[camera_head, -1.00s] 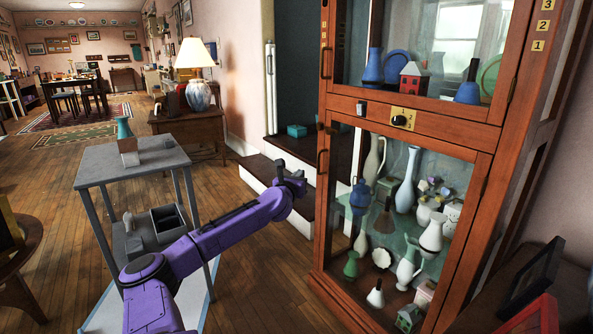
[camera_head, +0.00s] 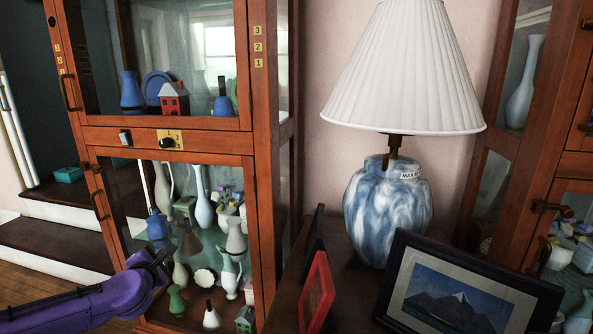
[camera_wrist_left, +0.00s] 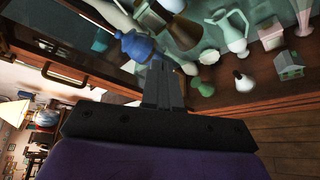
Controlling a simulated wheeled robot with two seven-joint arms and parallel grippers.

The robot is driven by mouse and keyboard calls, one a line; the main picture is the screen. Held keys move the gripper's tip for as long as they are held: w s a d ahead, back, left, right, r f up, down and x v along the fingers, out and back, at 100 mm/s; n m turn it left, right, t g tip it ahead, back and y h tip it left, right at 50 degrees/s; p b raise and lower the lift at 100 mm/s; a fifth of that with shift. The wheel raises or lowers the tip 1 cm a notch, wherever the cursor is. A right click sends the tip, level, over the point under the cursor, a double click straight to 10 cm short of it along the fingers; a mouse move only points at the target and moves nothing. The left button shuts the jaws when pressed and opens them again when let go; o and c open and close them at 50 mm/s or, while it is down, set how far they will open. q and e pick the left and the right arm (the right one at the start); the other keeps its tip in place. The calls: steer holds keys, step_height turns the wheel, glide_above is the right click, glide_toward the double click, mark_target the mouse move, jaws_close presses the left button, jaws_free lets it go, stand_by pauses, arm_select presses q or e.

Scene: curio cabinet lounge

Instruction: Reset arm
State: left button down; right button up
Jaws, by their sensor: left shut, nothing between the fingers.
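My purple left arm (camera_head: 80,306) comes in from the left in the head view. Its dark left gripper (camera_head: 158,260) is in front of the lower part of the wooden curio cabinet (camera_head: 168,140), near its left side. In the left wrist view the two gripper fingers (camera_wrist_left: 163,85) are together with nothing between them. A blue vase (camera_wrist_left: 135,45) shows beyond the fingertips, and I cannot tell the exact gap. My right gripper is in neither current view.
The cabinet holds vases and small houses, including a red house (camera_head: 174,99). To its right a lamp (camera_head: 388,215) with a white shade (camera_head: 402,70) stands on a dark table with a red frame (camera_head: 317,294) and a mountain picture (camera_head: 450,298). A second cabinet (camera_head: 527,150) stands at the right.

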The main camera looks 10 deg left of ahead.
arm_select(q)
steer(key=s+d+f+m+g+h, duration=0.1)
steer(key=s+d+f+m+g, duration=0.2)
steer(key=s+d+f+m, duration=0.55)
steer(key=s+d+f+m+g+h, duration=0.2)
steer(key=s+d+f+m, duration=0.3)
steer(key=d+f, duration=0.6)
steer(key=s+a+f+m+g, duration=0.1)
steer(key=s+f+m+g, duration=0.4)
steer(key=s, duration=0.7)
steer(key=s+a+f+m+g, duration=0.1)
steer(key=s+f+m, duration=0.3)
steer(key=s+f, duration=0.65)
step_height(320, 180, up, 29)
steer(key=s+p, duration=0.2)
steer(key=p, duration=2.4)
steer(key=shift+d+n+y, duration=0.25)
steer(key=shift+n+y, duration=0.15)
steer(key=shift+n, duration=0.05)
steer(key=shift+f, duration=0.1)
